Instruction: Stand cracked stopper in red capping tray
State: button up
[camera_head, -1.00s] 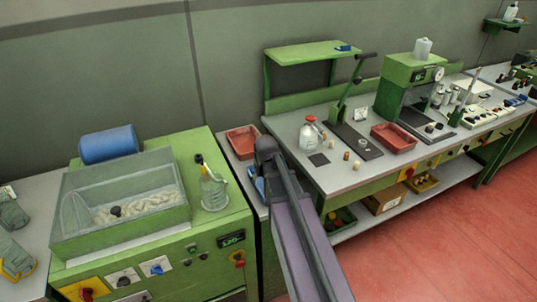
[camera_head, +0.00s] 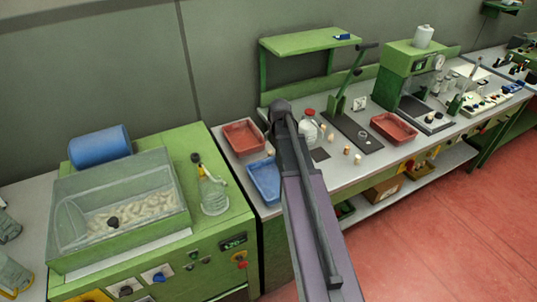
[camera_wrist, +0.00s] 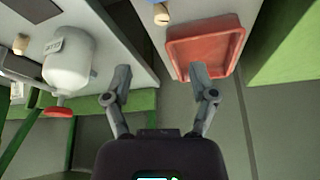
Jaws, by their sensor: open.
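A red tray (camera_head: 243,136) stands at the left end of the bench; the wrist view shows it (camera_wrist: 207,48) at upper right. A second red tray (camera_head: 394,128) lies farther right. I cannot tell which is the capping tray. One stopper (camera_wrist: 161,13) is beside the left tray, at the top edge of the wrist view. Several small stoppers (camera_head: 347,149) stand on the bench right of my arm. I see no crack on any of them. My gripper (camera_wrist: 160,75) is open and empty, above the bench's back edge, its right fingertip near the tray's rim. My arm hides it in the head view.
A bottle with a red cap (camera_wrist: 68,66) stands close to the gripper's left side. A blue tray (camera_head: 264,180) lies in front of the left red tray. A lever press (camera_head: 350,107) stands right of the bottle. The green machine (camera_head: 200,245) is at left.

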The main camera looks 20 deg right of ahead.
aim_at(270, 151)
jog(key=shift+w+f, duration=0.1)
jog(key=b+x, duration=0.8)
jog(key=shift+f, duration=0.2)
dwell(0.4)
jog(key=shift+f, duration=0.1)
dwell(0.3)
jog(key=shift+b+x, duration=2.4)
jog(key=shift+x, duration=0.1)
jog(key=shift+a, duration=0.1)
jog(key=c, duration=0.8)
